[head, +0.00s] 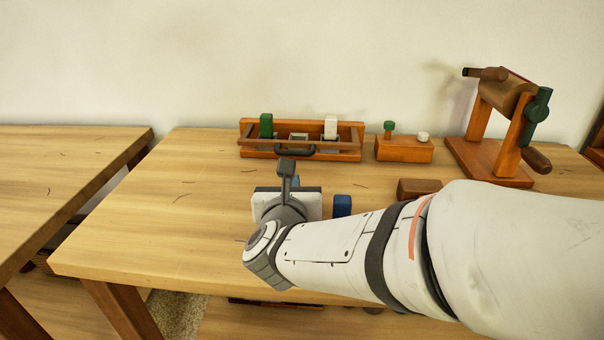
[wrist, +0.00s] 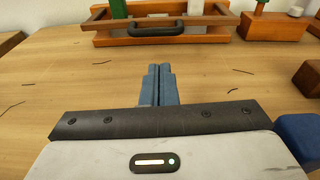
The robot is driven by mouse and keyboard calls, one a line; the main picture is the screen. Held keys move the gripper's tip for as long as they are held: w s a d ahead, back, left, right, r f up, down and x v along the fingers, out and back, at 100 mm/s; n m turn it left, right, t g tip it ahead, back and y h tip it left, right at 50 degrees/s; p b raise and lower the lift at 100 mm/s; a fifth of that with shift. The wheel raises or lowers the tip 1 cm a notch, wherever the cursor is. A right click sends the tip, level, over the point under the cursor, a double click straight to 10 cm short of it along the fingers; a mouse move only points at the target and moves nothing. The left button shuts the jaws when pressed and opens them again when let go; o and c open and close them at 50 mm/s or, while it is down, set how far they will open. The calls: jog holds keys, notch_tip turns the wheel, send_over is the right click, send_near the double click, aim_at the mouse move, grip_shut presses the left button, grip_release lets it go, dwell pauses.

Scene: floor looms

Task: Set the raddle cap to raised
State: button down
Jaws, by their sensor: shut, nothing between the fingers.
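A long low orange-brown wooden rack (head: 300,155) stands at the back of the table, likely the raddle. A wooden bar with a dark handle (head: 295,151) runs along its front; the handle also shows in the wrist view (wrist: 158,30). I cannot tell whether this bar is the cap or whether it is raised. A green block (head: 266,126) and a white block (head: 331,127) stand upright in the rack. My gripper (wrist: 156,72) is shut and empty, its blue fingers together above the table, pointing at the rack and apart from the handle.
A small wooden block with a green knob and a white knob (head: 404,150) is right of the rack. A cranked wooden stand (head: 500,120) is farther right. A blue block (head: 342,205) and a brown block (head: 418,187) lie near my arm. The table's left side is clear.

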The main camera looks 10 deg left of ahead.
jog(key=shift+s+f+m, duration=0.1)
jog(key=shift+f+m, duration=0.1)
jog(key=shift+m, duration=0.2)
jog(key=w, duration=0.3)
jog(key=w+f+b, duration=0.1)
jog(key=w, duration=0.2)
jog(key=w+b, duration=0.1)
jog(key=w, duration=0.3)
jog(key=shift+a+f, duration=0.3)
